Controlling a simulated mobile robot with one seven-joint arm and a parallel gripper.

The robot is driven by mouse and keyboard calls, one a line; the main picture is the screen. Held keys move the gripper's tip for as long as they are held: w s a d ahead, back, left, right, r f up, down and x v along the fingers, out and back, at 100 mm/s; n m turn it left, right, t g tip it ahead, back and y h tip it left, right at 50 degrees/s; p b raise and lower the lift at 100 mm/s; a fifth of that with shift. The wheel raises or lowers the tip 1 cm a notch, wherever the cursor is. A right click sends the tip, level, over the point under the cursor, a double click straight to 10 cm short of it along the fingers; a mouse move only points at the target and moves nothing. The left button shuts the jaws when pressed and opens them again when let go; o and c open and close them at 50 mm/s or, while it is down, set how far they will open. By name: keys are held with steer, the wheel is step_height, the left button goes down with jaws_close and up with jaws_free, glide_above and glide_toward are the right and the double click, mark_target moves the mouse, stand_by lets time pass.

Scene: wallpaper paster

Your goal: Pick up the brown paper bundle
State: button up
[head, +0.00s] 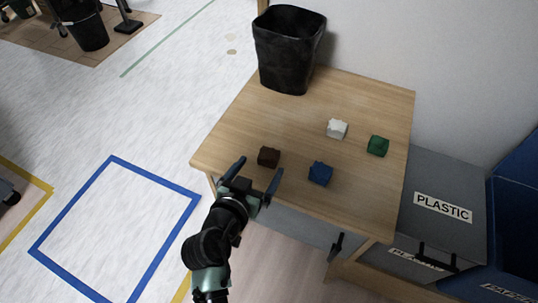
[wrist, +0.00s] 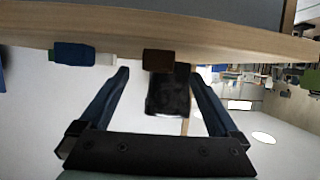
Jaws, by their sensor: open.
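The brown paper bundle (head: 268,157) is a small dark brown block on the wooden table (head: 245,118), near its front left edge. In the wrist view, which looks upside down, the bundle (wrist: 158,60) shows between and beyond the fingertips. My gripper (head: 259,168) is open and empty at the table's front edge, its fingers pointing toward the bundle. The wrist view also shows both fingers (wrist: 158,73) spread apart. The bundle looks clear of both fingers; the exact gap is hard to tell.
A blue block (head: 320,173) lies right of the bundle. A white block (head: 337,128) and a green block (head: 378,146) lie farther back. A black bin (head: 288,50) stands at the table's far corner. Grey bins, one labelled PLASTIC (head: 443,207), stand to the right.

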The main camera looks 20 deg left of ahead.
mark_target(266, 160)
steer(key=shift+x, duration=2.7)
steer(key=shift+d, duration=0.1)
